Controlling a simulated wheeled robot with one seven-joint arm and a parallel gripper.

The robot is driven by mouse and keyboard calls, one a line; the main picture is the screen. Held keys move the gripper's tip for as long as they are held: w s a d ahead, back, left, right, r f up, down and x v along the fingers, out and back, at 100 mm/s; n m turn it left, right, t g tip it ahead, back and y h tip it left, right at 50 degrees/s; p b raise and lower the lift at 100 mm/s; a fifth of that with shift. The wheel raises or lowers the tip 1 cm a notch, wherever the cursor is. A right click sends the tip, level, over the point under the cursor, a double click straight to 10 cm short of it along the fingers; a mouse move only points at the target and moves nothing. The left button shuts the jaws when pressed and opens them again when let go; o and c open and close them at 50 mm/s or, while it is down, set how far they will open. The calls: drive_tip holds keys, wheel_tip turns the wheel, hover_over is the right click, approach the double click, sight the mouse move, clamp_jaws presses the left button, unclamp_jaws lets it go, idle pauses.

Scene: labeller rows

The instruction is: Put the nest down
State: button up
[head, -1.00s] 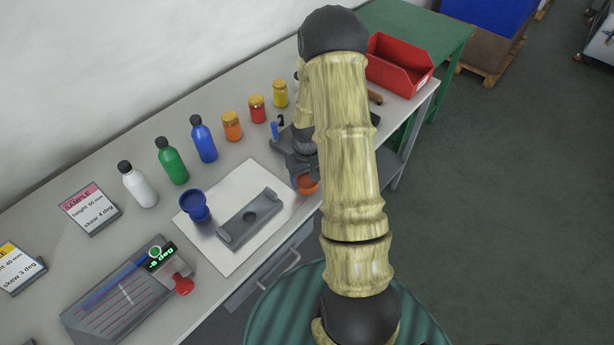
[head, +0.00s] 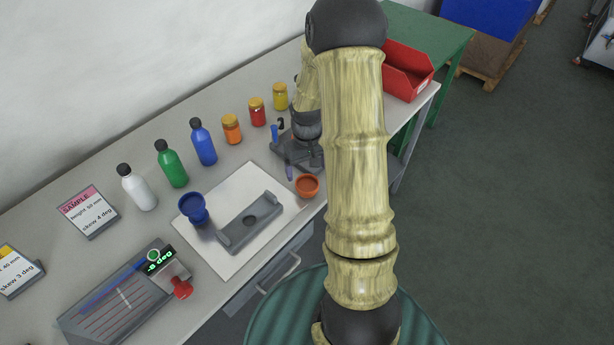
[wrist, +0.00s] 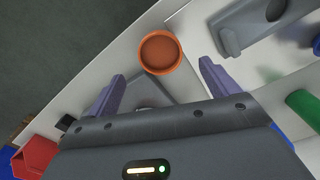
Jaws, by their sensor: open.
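The orange nest (head: 307,186), a small round cup, stands upright by the right corner of the white mat (head: 240,262), near the table's front edge. It also shows in the wrist view (wrist: 160,52), empty, just beyond and between my fingertips. My gripper (wrist: 162,72) is open, its two purple fingers apart from the nest on either side. In the head view my gripper (head: 300,165) is low over the table just behind the nest, partly hidden by my arm. A blue nest (head: 193,208) of similar shape stands on the mat's left part.
A grey cradle block (head: 249,222) lies on the mat. White, green and blue bottles (head: 170,163) and several small jars (head: 257,110) line the back. A grey device with a display (head: 165,262) stands front left. A red bin (head: 407,70) is at the far right.

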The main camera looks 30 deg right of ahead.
wheel_tip(320, 180, up, 6)
drive_tip(key=shift+r+b, duration=0.15)
drive_tip(key=shift+b, duration=0.2)
idle(0.4)
drive_tip(key=s+a+r+t, duration=0.1)
drive_tip(key=s+a+r, duration=0.2)
drive_tip(key=s+a, duration=0.3)
drive_tip(key=s+a+r+t, duration=0.1)
drive_tip(key=s+a+r, duration=0.1)
drive_tip(key=s+a, duration=0.4)
drive_tip(key=shift+s+a+r+n+t, duration=0.3)
drive_tip(key=shift+a+r, duration=0.1)
drive_tip(key=shift+a, duration=0.4)
